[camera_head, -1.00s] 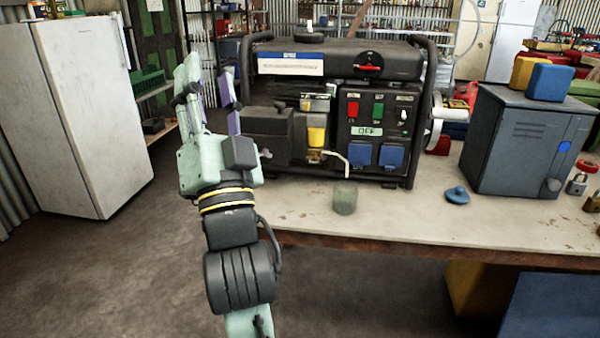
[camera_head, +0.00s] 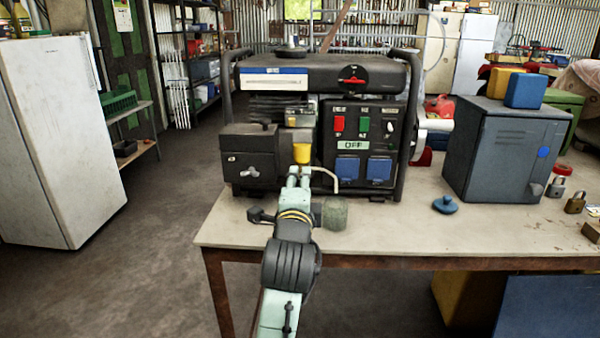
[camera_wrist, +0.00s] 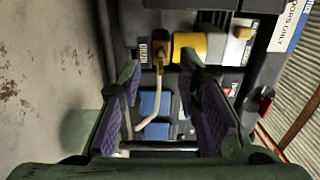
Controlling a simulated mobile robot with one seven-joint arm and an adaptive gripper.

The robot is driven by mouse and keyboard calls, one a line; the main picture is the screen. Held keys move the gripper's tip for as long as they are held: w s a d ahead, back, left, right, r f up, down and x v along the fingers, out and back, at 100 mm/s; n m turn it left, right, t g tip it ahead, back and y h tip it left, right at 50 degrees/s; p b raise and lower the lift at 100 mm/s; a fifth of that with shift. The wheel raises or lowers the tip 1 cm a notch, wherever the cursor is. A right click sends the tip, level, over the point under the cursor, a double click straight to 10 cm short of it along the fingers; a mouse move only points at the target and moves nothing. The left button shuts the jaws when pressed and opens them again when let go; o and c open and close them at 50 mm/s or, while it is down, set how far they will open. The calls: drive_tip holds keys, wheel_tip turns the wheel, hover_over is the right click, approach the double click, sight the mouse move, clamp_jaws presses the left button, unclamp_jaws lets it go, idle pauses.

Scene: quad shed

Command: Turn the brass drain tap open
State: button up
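The brass drain tap (camera_wrist: 160,52) sits under the yellow bowl (camera_head: 302,153) on the generator's front, with a pale bent tube running from it. In the wrist view the tap lies just beyond my fingertips, near the gap between them, with the bowl (camera_wrist: 190,45) beside it. Its handle is hard to make out, and I cannot tell whether a finger touches it. In the head view my gripper (camera_head: 298,177) is just below the bowl and covers the tap. In the wrist view its fingers (camera_wrist: 160,78) are apart with nothing held between them.
The generator (camera_head: 320,75) stands on the table (camera_head: 400,232). A greenish jar (camera_head: 336,214) stands under the tube, close to my wrist. A dark box with a metal lever (camera_head: 250,172) is to the left. Blue sockets (camera_head: 348,167) are to the right. A blue knob (camera_head: 445,204) and grey cabinet (camera_head: 505,150) are further right.

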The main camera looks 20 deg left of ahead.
drive_tip(key=shift+x, duration=1.55)
clamp_jaws()
